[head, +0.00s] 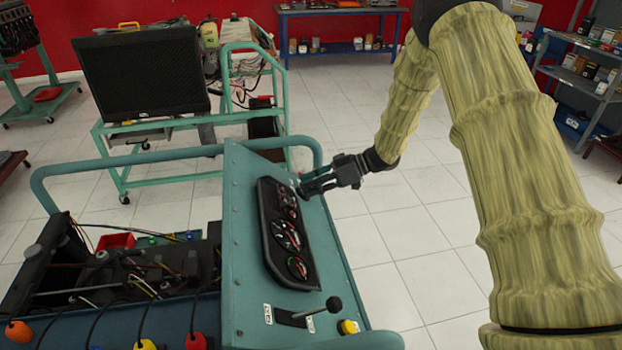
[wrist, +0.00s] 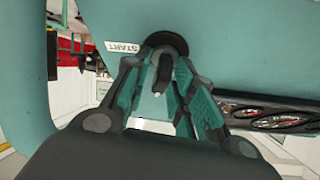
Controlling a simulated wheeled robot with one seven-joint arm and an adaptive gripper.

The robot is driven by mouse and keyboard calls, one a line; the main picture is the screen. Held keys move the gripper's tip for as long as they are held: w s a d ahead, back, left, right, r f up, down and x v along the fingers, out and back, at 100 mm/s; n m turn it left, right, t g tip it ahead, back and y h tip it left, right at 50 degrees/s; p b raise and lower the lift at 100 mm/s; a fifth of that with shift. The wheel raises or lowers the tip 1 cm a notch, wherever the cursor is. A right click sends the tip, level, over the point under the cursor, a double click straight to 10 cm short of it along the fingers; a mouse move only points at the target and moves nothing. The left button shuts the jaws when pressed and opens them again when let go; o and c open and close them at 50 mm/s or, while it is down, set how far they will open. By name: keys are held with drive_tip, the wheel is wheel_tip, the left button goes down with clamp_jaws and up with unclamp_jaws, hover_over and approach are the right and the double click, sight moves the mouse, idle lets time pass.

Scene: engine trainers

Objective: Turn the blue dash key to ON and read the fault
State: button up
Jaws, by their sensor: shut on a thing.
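The teal dash panel (head: 243,215) carries a black gauge cluster (head: 282,232). My gripper (head: 305,188) is at the panel's far end, just beyond the cluster. In the wrist view, the key (wrist: 162,72) sits in a round black switch (wrist: 166,44) beside a white START label (wrist: 123,47). The key looks dark there, not clearly blue. My gripper's fingers (wrist: 163,70) are on both sides of the key and shut on it. The key is hidden by the fingers in the head view. The fault reading cannot be made out in either view.
A black lever (head: 309,311) and a yellow button (head: 348,327) are at the panel's near end. A teal tube rail (head: 110,161) runs around the trainer. A dark monitor (head: 143,72) stands on a cart behind. Open tiled floor (head: 400,235) lies to the right.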

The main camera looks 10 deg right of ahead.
drive_tip(key=m+p, duration=0.1)
drive_tip(key=m+t+p, duration=0.1)
drive_tip(key=m+p, duration=0.1)
drive_tip(key=shift+r+m+t+h, duration=0.25)
drive_tip(key=shift+m+t+h, duration=0.05)
drive_tip(key=shift+m+h, duration=0.1)
drive_tip(key=shift+w+f+m+t+h+p, duration=0.15)
drive_tip(key=shift+m+t+h+p, duration=0.35)
drive_tip(key=shift+m+p, duration=0.9)
drive_tip(key=shift+f+m, duration=0.1)
drive_tip(key=shift+m, duration=0.2)
drive_tip(key=o, duration=0.7)
drive_tip(key=shift+d, duration=0.15)
drive_tip(key=v, duration=1.2)
drive_tip(key=shift+f, duration=0.1)
